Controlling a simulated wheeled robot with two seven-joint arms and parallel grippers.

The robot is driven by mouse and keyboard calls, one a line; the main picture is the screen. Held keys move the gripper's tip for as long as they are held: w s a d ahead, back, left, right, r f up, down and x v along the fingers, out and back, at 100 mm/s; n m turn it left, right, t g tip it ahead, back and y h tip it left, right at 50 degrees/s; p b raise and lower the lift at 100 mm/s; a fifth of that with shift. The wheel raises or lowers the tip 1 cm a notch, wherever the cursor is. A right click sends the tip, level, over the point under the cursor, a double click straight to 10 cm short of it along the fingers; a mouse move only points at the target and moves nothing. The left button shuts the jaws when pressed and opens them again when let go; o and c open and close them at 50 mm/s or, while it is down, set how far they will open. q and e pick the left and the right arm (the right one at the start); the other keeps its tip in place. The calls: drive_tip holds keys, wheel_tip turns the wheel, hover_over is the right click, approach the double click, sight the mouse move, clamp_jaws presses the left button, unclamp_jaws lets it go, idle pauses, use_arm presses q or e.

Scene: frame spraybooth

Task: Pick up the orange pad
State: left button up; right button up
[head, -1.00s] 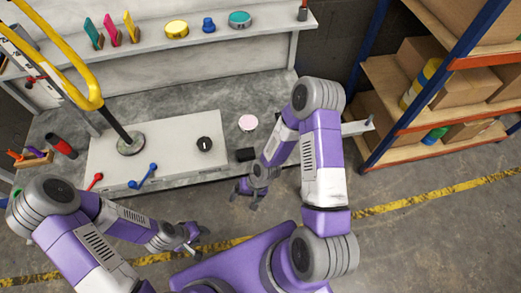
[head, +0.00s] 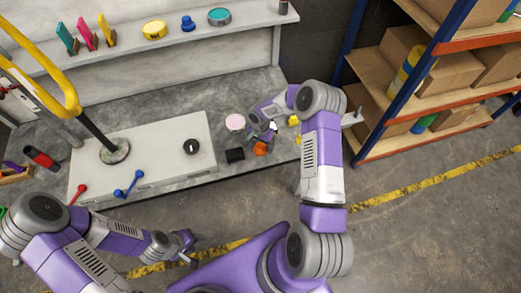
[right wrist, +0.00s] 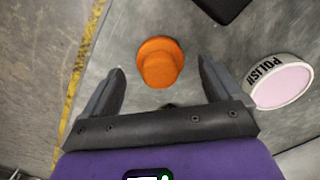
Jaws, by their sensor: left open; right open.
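The orange pad (right wrist: 160,62) lies on the grey bench top, round with a raised knob-like part. In the right wrist view it sits between and just ahead of the two fingers of my right gripper (right wrist: 162,85), which is open and empty. In the head view the orange pad (head: 261,149) shows just below my right gripper (head: 264,134), partly close against it. My left gripper (head: 192,249) is open and empty, low over the floor in front of the bench.
A pink-topped polish tin (right wrist: 282,82) and a black block (head: 235,155) lie beside the pad. A yellow object (head: 294,121) is right of my right gripper. A white panel (head: 150,140) covers the bench's left part. A shelf rack (head: 385,136) stands right.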

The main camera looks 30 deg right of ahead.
sight(260, 145)
wheel_tip(260, 145, down, 2)
drive_tip(key=shift+f, duration=0.2)
drive_tip(key=c, duration=1.1)
wheel_tip(260, 145, up, 10)
drive_tip(key=p, duration=0.2)
drive_tip(key=shift+p, duration=0.3)
drive_tip(key=shift+c, duration=0.2)
drive_tip(key=o, duration=0.5)
drive_tip(key=c, duration=0.4)
